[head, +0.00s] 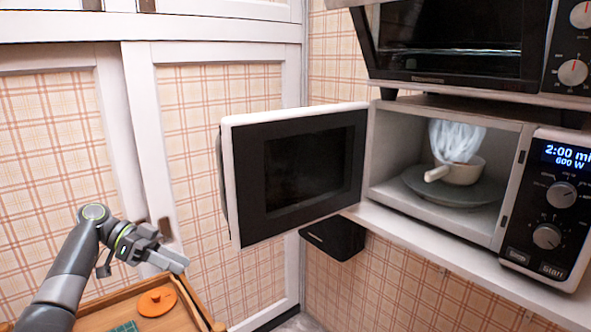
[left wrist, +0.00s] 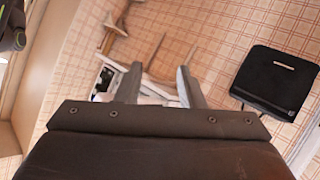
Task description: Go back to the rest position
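My left gripper (head: 172,258) is at the lower left of the head view, above a wooden tray and left of the open microwave door. It holds nothing that I can see. In the left wrist view its two fingers (left wrist: 160,85) stand apart with a gap between them. My right gripper is in neither view.
The microwave door (head: 295,175) stands wide open to the left. Inside the microwave, a white handled bowl (head: 462,172) sits on a dark turntable (head: 425,188), with something pale and wispy above. An orange lid (head: 157,301) lies in the wooden tray (head: 100,319). A black bracket (head: 335,238) juts below.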

